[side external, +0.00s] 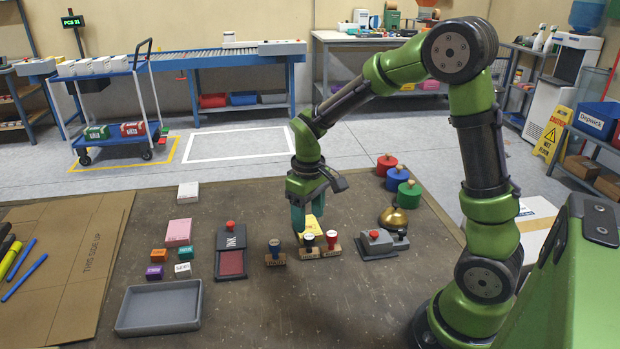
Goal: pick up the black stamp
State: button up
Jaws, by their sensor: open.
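Three small stamps with wooden bases stand in a row on the dark work table (345,300). The left one, a black stamp (275,248), has a dark handle and stands a little apart. The middle stamp (308,242) has a dark, bluish-looking knob, and the right stamp (332,238) has a red knob. My gripper (300,226) points down just behind the middle stamp, to the right of the black stamp. It is open, with nothing visibly held. The exact gap between its fingertips and the stamps is hard to tell.
A yellow object (315,226) sits right behind the middle and right stamps. A red ink pad (231,262) lies left, and a grey tray (160,308) front left. A grey device (376,243) and a brass bell (393,218) stand right. The table's front middle is clear.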

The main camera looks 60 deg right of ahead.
aim_at(309, 236)
notch_tip(309, 236, down, 7)
jog(key=shift+s+f, duration=0.15)
dwell(0.4)
jog(key=shift+c, duration=0.3)
grip_shut()
